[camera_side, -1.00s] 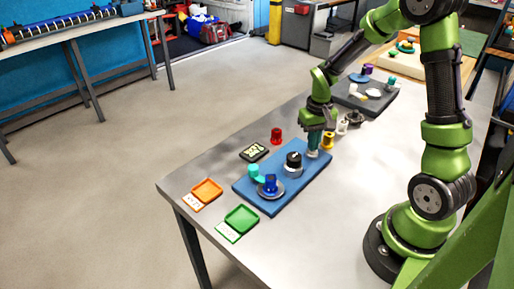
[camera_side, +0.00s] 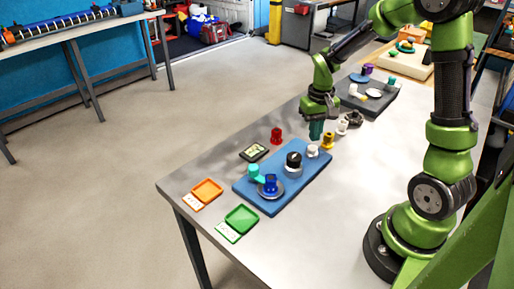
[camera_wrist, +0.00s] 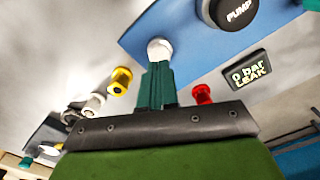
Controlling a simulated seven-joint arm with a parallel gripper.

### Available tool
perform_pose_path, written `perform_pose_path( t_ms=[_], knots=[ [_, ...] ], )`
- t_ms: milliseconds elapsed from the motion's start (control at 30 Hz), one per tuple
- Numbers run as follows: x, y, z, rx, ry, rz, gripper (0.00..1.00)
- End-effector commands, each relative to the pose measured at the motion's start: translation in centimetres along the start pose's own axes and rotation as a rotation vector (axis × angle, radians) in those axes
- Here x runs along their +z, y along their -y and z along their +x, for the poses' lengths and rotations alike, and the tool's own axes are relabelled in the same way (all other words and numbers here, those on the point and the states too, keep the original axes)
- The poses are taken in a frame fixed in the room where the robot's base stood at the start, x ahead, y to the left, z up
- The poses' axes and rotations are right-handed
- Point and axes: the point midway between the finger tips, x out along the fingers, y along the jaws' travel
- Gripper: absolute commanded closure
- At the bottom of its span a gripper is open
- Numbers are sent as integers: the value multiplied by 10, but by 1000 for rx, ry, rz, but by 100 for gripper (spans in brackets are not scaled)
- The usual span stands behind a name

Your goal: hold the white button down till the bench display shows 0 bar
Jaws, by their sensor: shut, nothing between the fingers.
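The white button (camera_side: 312,151) sits at the far right end of the blue board (camera_side: 268,204). It also shows in the wrist view (camera_wrist: 159,47), partly behind my fingertips. My gripper (camera_side: 316,136) is shut and empty, with its green fingers pointing down. The fingers show in the wrist view too (camera_wrist: 157,75). The bench display (camera_side: 254,152) lies on the table beside the board. In the wrist view its screen (camera_wrist: 249,73) reads "0 bar" with "LEAK" below.
The black PUMP knob (camera_wrist: 238,12) is next to the button on the board. A blue fitting (camera_side: 270,183) and a teal one (camera_side: 255,173) stand farther along. A red piece (camera_side: 276,135) and a yellow piece (camera_side: 327,141) stand near my gripper.

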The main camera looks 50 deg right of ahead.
Motion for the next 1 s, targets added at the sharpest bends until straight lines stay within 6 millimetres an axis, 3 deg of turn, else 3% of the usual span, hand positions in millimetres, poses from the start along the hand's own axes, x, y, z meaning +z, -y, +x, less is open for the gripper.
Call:
perform_pose_path(
  t_ms=[400,833,900,1000],
  knots=[
    [0,0,-32,0,-2,0,100],
    [0,0,-35,-3,-4,11,100],
    [9,3,-34,-19,-1,31,100],
    [25,16,-50,-60,-49,37,100]
  ],
)
